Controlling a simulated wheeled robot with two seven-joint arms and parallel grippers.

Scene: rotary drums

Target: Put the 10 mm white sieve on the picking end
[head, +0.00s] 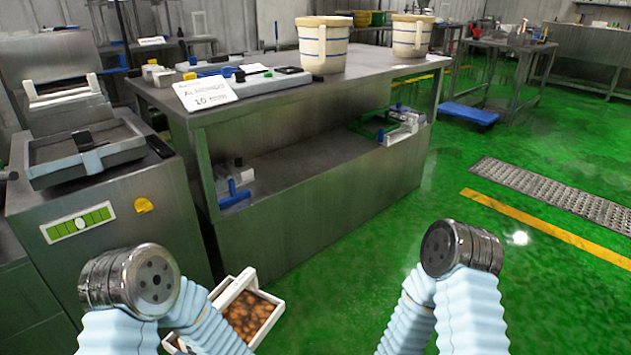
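I cannot make out a white sieve or a 10 mm mark on one for certain. A white-framed tray or box (277,312) with brown, rounded pieces inside stands low by the floor, partly hidden behind my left arm. I cannot tell which place is the picking end. Both my arms, in pale blue sleeves, show bent at their metal joints at the bottom of the head view. Their sleeves run down out of the picture, and neither gripper is in view.
A steel bench (330,150) fills the middle, with two cream buckets (323,48) (410,38) and a sign (205,92) on top. A machine (110,200) with a grey tray (85,160) stands at left. Green floor (390,220) is clear at right, with a grating (550,190) and a blue platform (468,114).

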